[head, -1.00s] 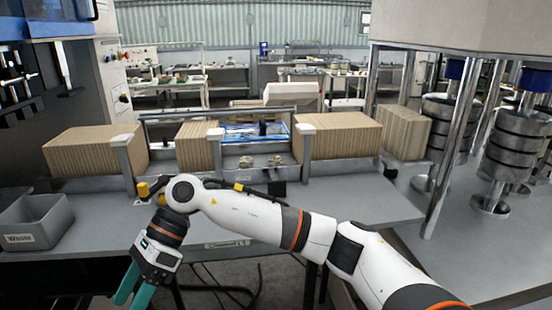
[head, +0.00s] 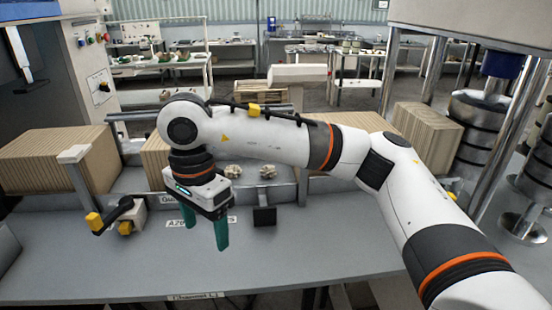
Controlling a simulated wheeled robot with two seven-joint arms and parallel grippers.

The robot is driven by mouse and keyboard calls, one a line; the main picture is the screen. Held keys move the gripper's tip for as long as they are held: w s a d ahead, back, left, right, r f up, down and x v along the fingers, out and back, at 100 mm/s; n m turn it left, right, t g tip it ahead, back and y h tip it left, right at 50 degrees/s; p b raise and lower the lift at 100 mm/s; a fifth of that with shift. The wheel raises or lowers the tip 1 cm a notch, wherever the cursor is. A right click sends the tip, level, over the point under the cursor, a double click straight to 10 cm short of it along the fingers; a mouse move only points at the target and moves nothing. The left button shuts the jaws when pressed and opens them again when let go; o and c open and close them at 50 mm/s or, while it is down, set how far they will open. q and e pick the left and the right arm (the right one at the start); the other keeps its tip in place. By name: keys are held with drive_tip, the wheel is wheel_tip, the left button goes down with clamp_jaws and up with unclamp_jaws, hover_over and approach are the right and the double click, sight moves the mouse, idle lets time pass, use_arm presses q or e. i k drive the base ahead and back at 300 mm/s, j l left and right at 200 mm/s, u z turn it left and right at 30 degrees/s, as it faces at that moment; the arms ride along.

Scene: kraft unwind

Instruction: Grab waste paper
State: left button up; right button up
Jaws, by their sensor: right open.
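Two crumpled, beige pieces of waste paper lie in the gap between the cardboard stacks, behind the grey table: a left piece (head: 233,171) and a right piece (head: 267,172). My right gripper (head: 206,223) has teal fingers that point down and stand apart. It is open and empty, over the table, in front of and a little left of the left piece, touching neither. My right arm crosses the view above the papers. My left gripper is not in view.
Brown cardboard stacks stand at the left (head: 62,160), behind my arm and at the right (head: 428,130). A grey bin (head: 7,247) is cut off at the left edge.

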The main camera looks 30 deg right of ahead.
sight(267, 171)
drive_tip(key=i+l, duration=0.3)
drive_tip(key=l, duration=0.15)
drive_tip(key=i+l, duration=0.3)
drive_tip(key=l, duration=0.15)
drive_tip(key=i+l, duration=0.3)
drive_tip(key=l, duration=0.15)
